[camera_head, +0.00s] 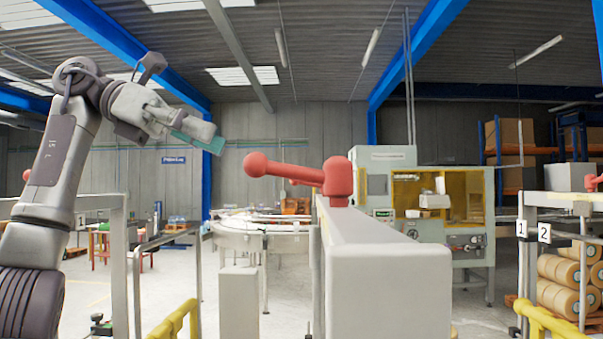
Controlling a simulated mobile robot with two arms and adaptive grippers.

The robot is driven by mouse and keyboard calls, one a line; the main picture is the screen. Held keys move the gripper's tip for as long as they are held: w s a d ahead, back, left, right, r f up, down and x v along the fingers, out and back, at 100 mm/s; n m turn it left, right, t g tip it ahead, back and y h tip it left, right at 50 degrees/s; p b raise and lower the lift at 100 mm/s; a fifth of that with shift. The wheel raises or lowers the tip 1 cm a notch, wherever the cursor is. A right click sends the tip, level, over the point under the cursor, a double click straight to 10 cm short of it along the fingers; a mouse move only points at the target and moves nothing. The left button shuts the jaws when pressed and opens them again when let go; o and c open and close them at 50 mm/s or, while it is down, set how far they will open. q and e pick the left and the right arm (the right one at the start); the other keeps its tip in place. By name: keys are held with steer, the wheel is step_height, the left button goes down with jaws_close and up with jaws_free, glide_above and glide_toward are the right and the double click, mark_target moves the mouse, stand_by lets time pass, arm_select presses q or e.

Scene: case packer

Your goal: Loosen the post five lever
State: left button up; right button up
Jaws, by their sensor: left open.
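A red lever (292,171) sits on top of a grey beam (390,275) in the middle of the view. Its hub is at the beam's far end, and its arm points left, nearly level, ending in a ball. No post number shows on this beam. My left gripper (210,138) is up and to the left of the lever's ball end, apart from it. It is open and empty, with a teal pad showing on its fingers. My right gripper is out of view.
Another red lever (594,183) shows at the right edge, near plates (544,232) marked 1 and 2. A grey machine (388,190) with yellow panels stands behind the beam. Yellow rails (178,320) run low in front. The air between gripper and lever looks clear.

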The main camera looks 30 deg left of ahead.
mark_target(280, 170)
arm_select(q)
steer(key=x, duration=0.6)
steer(key=s+x, duration=0.1)
steer(key=x, duration=0.1)
steer(key=shift+w+d+f, duration=0.1)
steer(key=shift+d+f, duration=0.25)
steer(key=shift+d, duration=0.2)
steer(key=shift+w+p+x, duration=0.2)
steer(key=shift+p+x, duration=0.1)
steer(key=shift+x, duration=0.85)
steer(key=shift+d+f, duration=0.1)
steer(key=shift+d, duration=0.05)
steer(key=shift+s+d, duration=0.1)
steer(key=shift+s, duration=0.05)
steer(key=shift+d, duration=0.1)
steer(key=shift+c, duration=0.7)
jaws_close()
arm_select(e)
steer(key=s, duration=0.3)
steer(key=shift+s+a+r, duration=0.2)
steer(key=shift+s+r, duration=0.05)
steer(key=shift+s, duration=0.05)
